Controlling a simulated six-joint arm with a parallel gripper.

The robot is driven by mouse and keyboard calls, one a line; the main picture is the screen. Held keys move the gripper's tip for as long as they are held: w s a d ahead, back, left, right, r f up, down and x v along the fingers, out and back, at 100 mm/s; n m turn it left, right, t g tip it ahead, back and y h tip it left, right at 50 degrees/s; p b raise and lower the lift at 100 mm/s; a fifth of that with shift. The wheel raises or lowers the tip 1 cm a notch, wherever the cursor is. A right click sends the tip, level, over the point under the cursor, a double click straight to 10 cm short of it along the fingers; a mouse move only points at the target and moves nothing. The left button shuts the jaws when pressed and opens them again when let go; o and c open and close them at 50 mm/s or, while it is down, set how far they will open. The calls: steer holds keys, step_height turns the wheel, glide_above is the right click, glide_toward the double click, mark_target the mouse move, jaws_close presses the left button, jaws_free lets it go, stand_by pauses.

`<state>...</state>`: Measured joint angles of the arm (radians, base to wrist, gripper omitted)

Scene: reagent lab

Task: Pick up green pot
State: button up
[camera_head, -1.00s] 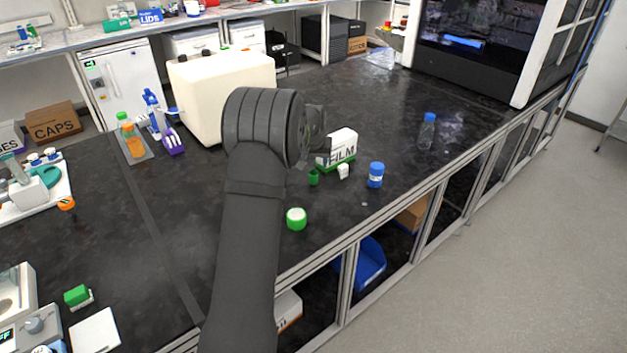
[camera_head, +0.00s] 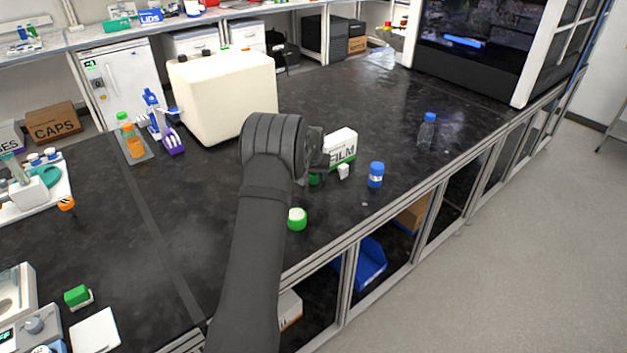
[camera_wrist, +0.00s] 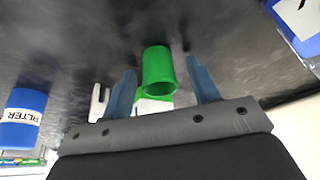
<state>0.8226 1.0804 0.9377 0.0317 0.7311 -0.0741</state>
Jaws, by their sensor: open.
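A small green pot (camera_wrist: 158,70) stands between the two spread blue-grey fingers of my gripper (camera_wrist: 160,66) in the wrist view. The fingers are open, with a gap visible on both sides of the pot. In the head view the same pot (camera_head: 314,180) is a small green patch beside my gripper (camera_head: 312,160), partly hidden by it. A second green pot with a pale top (camera_head: 297,219) stands nearer the front edge of the bench, apart from my gripper.
A white and green FILM box (camera_head: 342,148) and a small white block (camera_head: 343,172) are close by. A blue jar (camera_head: 376,174), labelled FILTER in the wrist view (camera_wrist: 22,118), stands to the right. A blue-capped bottle (camera_head: 427,130) is farther right.

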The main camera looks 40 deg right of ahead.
steer(key=c, duration=1)
